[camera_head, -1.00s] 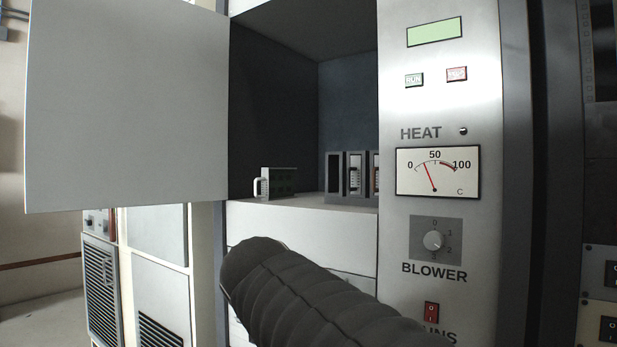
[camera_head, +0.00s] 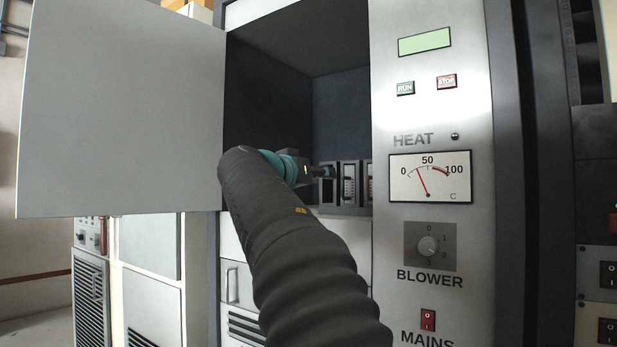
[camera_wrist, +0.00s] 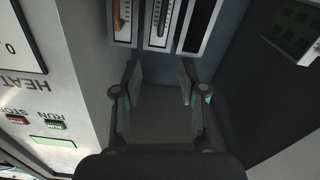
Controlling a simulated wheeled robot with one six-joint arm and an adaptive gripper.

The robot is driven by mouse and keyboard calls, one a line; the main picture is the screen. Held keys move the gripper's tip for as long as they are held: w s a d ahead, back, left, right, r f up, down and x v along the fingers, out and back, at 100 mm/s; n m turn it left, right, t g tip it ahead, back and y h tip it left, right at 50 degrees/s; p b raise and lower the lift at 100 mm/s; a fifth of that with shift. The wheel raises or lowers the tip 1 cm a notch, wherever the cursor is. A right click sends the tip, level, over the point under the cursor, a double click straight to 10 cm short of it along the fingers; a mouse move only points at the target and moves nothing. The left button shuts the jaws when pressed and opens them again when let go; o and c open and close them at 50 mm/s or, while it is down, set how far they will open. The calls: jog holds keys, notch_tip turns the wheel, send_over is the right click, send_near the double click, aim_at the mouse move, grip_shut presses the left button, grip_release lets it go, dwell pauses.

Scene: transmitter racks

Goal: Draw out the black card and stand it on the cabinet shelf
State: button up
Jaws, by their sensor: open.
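The slot rack (camera_head: 331,188) stands at the right of the open cabinet's shelf. In the wrist view, its end slot (camera_wrist: 202,25) is plain black inside a pale frame; I cannot tell whether this is the black card's face or an empty opening. Beside it are a grey-faced card (camera_wrist: 160,20) with a handle and an orange-brown one (camera_wrist: 122,18). My gripper (camera_wrist: 160,75) is open and empty, with its fingers apart and pointing towards the rack. In the head view my gripper (camera_head: 318,172) is partly hidden by my arm.
The open cabinet door (camera_head: 120,110) lies left of the opening. The control panel (camera_head: 432,120) with its gauge borders the right side.

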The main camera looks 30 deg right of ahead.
aim_at(342, 178)
jog(key=p+x, duration=0.2)
jog(key=x, duration=0.9)
jog(key=shift+w+d+p, duration=0.1)
jog(key=shift+d+p, duration=0.1)
jog(key=shift+p, duration=0.1)
grip_shut()
